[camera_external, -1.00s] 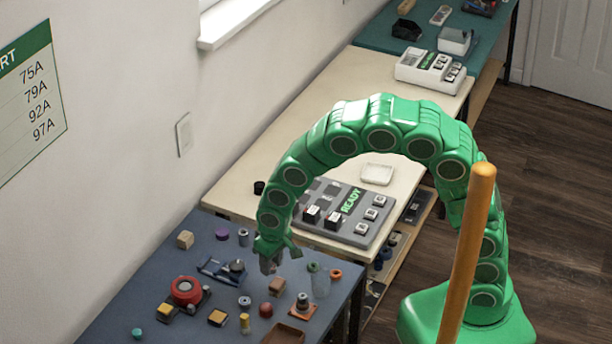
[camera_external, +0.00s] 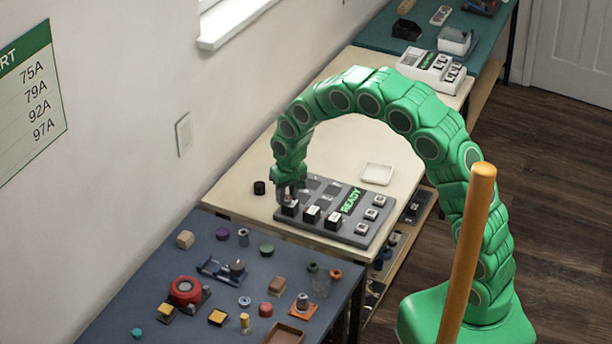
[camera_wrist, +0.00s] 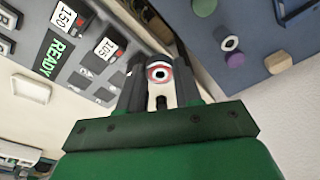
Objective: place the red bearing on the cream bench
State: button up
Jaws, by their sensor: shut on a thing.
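My gripper (camera_external: 289,192) is over the left corner of the grey READY board on the cream bench (camera_external: 237,190). In the wrist view my gripper (camera_wrist: 160,88) is shut on a small ring, the red bearing (camera_wrist: 158,72), with a red rim, pale face and dark centre. The bearing is barely discernible in the external view. Whether it touches the board or hangs above it, I cannot tell.
The grey READY board (camera_external: 338,208) holds several black blocks and buttons. A white tray (camera_external: 377,174) and a black cylinder (camera_external: 259,187) stand on the cream bench. The blue-grey bench (camera_external: 205,245) in front is cluttered. Bare cream surface lies behind the board.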

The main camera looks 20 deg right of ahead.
jog(key=w+d+m, duration=0.2)
jog(key=w+d, duration=0.5)
jog(key=d, duration=0.5)
jog(key=w+d+m, duration=0.1)
jog(key=w+d, duration=0.5)
jog(key=d, duration=0.5)
jog(key=w+d+m, duration=0.2)
jog(key=w+d, duration=0.5)
jog(key=d, duration=0.5)
send_over(355, 150)
jog(key=shift+h, duration=0.3)
jog(key=shift+s+f, duration=0.15)
jog(key=shift+f, duration=6.4)
jog(key=shift+f, duration=0.1)
jog(key=o, duration=1)
